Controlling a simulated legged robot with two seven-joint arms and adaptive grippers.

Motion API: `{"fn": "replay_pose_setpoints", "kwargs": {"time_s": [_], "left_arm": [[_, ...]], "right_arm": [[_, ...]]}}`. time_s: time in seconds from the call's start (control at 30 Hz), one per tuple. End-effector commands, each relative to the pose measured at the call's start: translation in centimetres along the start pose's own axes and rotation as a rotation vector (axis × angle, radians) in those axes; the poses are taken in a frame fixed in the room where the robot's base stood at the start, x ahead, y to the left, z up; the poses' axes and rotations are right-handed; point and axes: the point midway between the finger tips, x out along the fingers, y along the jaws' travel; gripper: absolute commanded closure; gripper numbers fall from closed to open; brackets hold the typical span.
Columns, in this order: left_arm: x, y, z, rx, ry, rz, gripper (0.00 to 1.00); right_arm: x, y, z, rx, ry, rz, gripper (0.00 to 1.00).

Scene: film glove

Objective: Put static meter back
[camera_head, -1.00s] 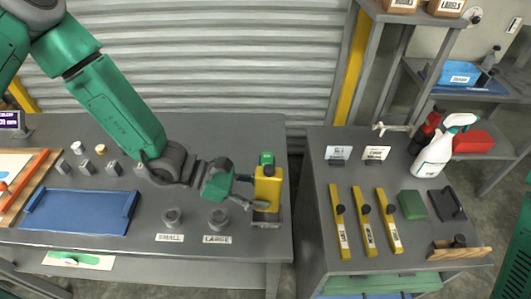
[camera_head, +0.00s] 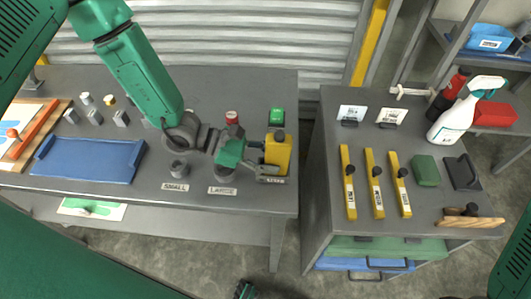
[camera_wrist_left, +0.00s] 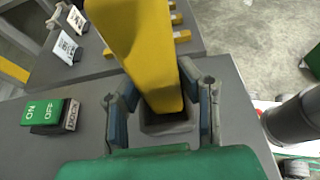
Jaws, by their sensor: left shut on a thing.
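The static meter (camera_head: 277,152) is a yellow upright body with a dark top. It stands at the right end of the left bench, in a grey holder (camera_head: 271,179) with a label on its front. My left gripper (camera_head: 258,161) reaches it from the left and is shut on it. In the left wrist view the yellow meter (camera_wrist_left: 145,55) is between the two fingers (camera_wrist_left: 163,110), and its lower end is inside the square grey holder (camera_wrist_left: 168,126). How deep it sits is hard to tell.
Grey round holders (camera_head: 179,170) and a blue tray (camera_head: 90,160) lie to the left. A gap separates the benches. The right bench holds yellow bars (camera_head: 373,183) and a spray bottle (camera_head: 452,118).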

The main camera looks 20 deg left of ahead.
Motion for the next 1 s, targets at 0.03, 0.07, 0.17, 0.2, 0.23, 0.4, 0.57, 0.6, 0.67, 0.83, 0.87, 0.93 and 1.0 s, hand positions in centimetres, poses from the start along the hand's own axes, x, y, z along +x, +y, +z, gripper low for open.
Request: {"fn": "replay_pose_setpoints", "kwargs": {"time_s": [0.03,0.07,0.17,0.2,0.23,0.4,0.57,0.6,0.67,0.83,0.87,0.93,1.0], "left_arm": [[0.0,0.1,-0.1,0.002,-0.005,0.001,1.00],[-0.1,0.2,-0.1,0.002,-0.007,0.001,1.00],[-0.4,0.3,-0.1,0.002,-0.013,0.001,1.00],[-0.4,0.3,-0.1,0.002,-0.014,0.001,1.00],[-0.4,0.3,-0.1,0.002,-0.015,0.002,1.00],[-0.4,0.3,-0.2,0.001,-0.013,0.002,1.00],[-0.3,0.2,-0.2,0.001,-0.011,0.002,0.46],[-0.3,0.2,-0.2,0.002,-0.010,0.002,0.46],[-0.2,0.2,-0.1,0.002,-0.009,0.001,0.46],[-0.2,0.2,-0.2,0.001,-0.008,0.001,0.46],[-0.3,0.2,-0.2,0.001,-0.008,0.002,0.46],[-0.7,0.3,-0.3,0.000,-0.009,0.003,0.46],[-1.4,0.3,-0.4,0.001,-0.010,0.004,0.46]], "right_arm": [[0.1,0.0,0.0,0.001,0.000,0.000,0.60],[0.1,0.0,0.0,0.001,0.000,0.000,0.60],[0.0,0.0,0.0,0.001,0.000,0.000,0.60],[0.0,0.0,0.0,0.000,0.000,0.000,0.60],[0.0,0.0,0.0,0.000,0.000,0.000,0.60],[0.1,0.0,0.0,0.000,0.001,0.000,0.60],[0.1,0.0,0.0,0.000,0.001,0.000,0.60],[0.1,0.0,0.0,0.000,0.001,0.000,0.60],[0.1,0.0,0.0,0.000,0.001,0.000,0.60],[0.1,0.0,0.0,0.000,0.000,0.000,0.60],[0.1,0.0,0.0,0.000,0.000,0.000,0.60],[0.1,0.0,0.3,0.000,0.002,0.000,0.60],[0.0,0.0,0.3,0.000,0.003,0.000,0.60]]}}
